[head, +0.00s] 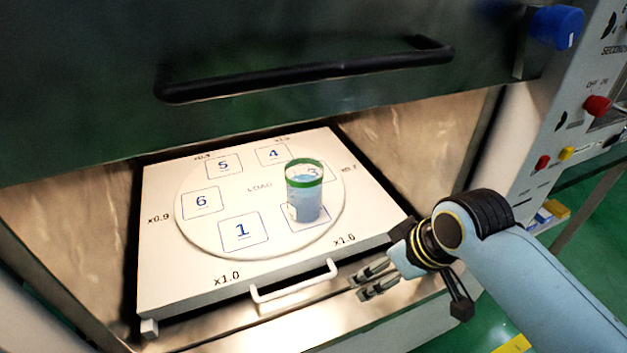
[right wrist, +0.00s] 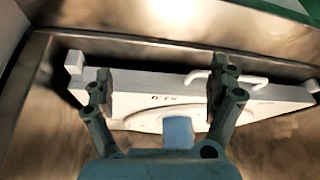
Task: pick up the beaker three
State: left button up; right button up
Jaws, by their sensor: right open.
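A clear beaker (head: 305,198) with a green rim band and blue liquid stands upright on the round white turntable (head: 262,205). Its base covers most of the square at the lower right, and its upper part overlaps the square marked 3 behind it. No number shows on the beaker. My right gripper (head: 366,282) is open and empty, in front of and to the right of the beaker, by the tray's front edge. In the right wrist view its two fingers (right wrist: 164,82) are spread apart. A pale blue shape shows beyond them; I cannot tell if it is the beaker. My left gripper is out of view.
The turntable rests on a white tray (head: 190,290) with a white front handle (head: 293,283). A dark raised door with a black handle (head: 310,70) hangs above. Metal chamber walls (head: 430,140) flank the tray. A control panel (head: 570,130) stands at right. Squares 1, 4, 5 and 6 are bare.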

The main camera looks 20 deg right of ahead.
aim_at(317, 192)
jog(key=w+a+r, duration=0.2)
jog(key=w+r, duration=0.1)
jog(key=w, duration=0.1)
jog(key=w+a+r+n+y+p, duration=0.1)
jog(key=w+a+r, duration=0.1)
jog(key=w+r, duration=0.1)
jog(key=w+a+r+n+t+p, duration=0.1)
jog(key=w+r, duration=0.1)
jog(key=w, duration=0.3)
jog(key=shift+w+a+r+y, duration=0.3)
jog(key=shift+w+a+r, duration=0.05)
jog(key=shift+a+r, duration=0.05)
jog(key=shift+w+a, duration=0.2)
jog(key=shift+w, duration=0.35)
jog(key=w, duration=0.1)
jog(key=w+a, duration=0.2)
jog(key=w, duration=0.1)
jog(key=shift+f+p, duration=0.4)
jog(key=shift+w+f, duration=0.15)
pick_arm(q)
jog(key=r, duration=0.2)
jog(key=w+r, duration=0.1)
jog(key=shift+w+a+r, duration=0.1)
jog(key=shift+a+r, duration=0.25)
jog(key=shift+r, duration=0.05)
pick_arm(e)
jog(key=c, duration=1.5)
